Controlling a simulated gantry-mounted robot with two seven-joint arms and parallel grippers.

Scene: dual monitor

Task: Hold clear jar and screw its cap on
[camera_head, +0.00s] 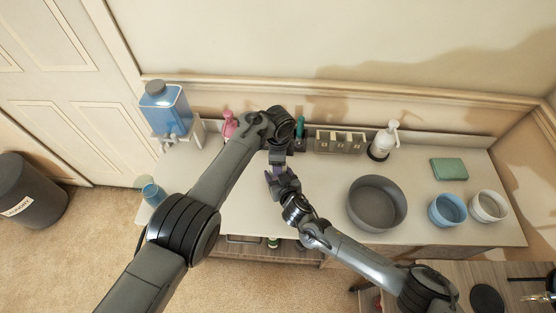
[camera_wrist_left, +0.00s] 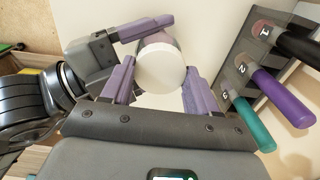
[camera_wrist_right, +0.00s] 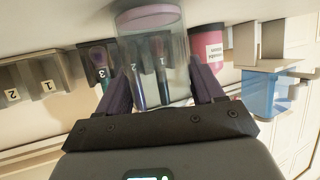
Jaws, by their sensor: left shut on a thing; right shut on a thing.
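The clear jar (camera_wrist_right: 155,70) stands between the two purple fingers of my right gripper (camera_wrist_right: 160,85), which is shut on it. Its pinkish round end faces up in the right wrist view, which is upside down. The white round cap (camera_wrist_left: 161,68) fills the gap between the fingers of my left gripper (camera_wrist_left: 160,75), which is shut on it. The cap lines up with the jar, but I cannot tell whether its thread is engaged. In the head view my left gripper (camera_head: 277,157) is just above my right gripper (camera_head: 274,177); jar and cap are mostly hidden there.
A grey numbered rack (camera_wrist_left: 245,65) with coloured handles is close right in the left wrist view. On the counter are a grey basin (camera_head: 377,203), blue bowl (camera_head: 447,209), white bowl (camera_head: 488,206), pump bottle (camera_head: 383,141) and pink bottle (camera_head: 229,124).

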